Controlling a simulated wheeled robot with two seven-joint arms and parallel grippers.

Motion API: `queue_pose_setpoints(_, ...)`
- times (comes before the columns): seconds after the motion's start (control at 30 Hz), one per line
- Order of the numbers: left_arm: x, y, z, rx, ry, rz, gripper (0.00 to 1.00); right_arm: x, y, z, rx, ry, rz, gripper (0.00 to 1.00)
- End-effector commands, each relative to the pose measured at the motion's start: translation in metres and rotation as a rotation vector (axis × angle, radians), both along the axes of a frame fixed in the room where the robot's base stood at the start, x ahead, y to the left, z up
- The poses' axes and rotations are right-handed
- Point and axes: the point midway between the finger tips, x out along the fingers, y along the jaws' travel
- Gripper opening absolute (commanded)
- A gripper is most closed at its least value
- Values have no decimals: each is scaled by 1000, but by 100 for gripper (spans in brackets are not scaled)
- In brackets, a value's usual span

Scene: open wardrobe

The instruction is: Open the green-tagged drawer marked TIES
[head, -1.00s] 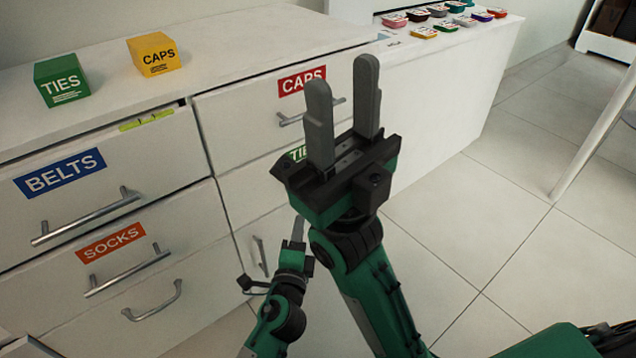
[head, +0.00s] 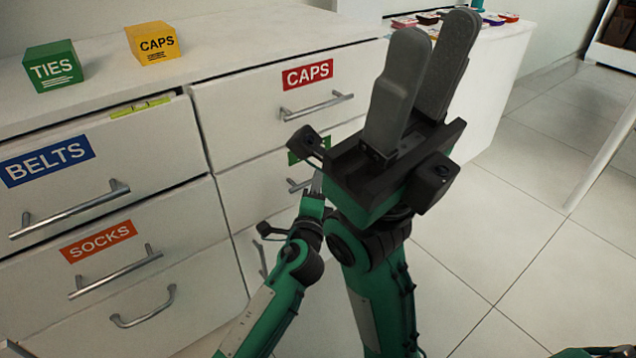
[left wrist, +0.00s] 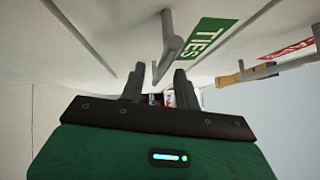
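The TIES drawer (head: 245,190) is the white front below the CAPS drawer and looks shut. The drawer's bar handle (left wrist: 170,45) lies just ahead of and between the fingers of my left gripper (left wrist: 159,85), which are apart. I cannot tell whether they touch it. In the head view the left gripper (head: 317,183) is small and close to the handle (head: 298,186). My right gripper (head: 425,80) is open, empty, fingers up, nearer the camera.
The CAPS drawer (head: 240,110) is above, the BELTS drawer (head: 150,150) and SOCKS drawer (head: 185,225) to the left. A green TIES box (head: 53,66) and yellow CAPS box (head: 152,42) stand on top. The tiled floor (head: 500,240) at right is mostly clear.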

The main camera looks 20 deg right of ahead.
Motion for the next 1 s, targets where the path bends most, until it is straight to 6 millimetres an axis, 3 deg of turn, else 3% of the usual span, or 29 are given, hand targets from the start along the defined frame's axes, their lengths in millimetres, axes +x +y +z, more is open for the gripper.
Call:
queue_pose_setpoints(0.23,21,-10,2,-1,-1,1,32,-2,-3,2,13,-11,4,36)
queue_pose_setpoints(0.57,24,-11,4,-1,0,0,32,-4,-3,7,23,-20,9,36)
queue_pose_setpoints(0.6,24,-11,4,-1,0,0,30,-4,-3,7,24,-19,9,36)
queue_pose_setpoints(0.77,24,-11,4,-1,0,0,0,-4,-4,6,24,-18,10,36)
queue_pose_setpoints(1.0,24,-10,3,0,1,0,0,-2,-3,4,18,-12,6,36)
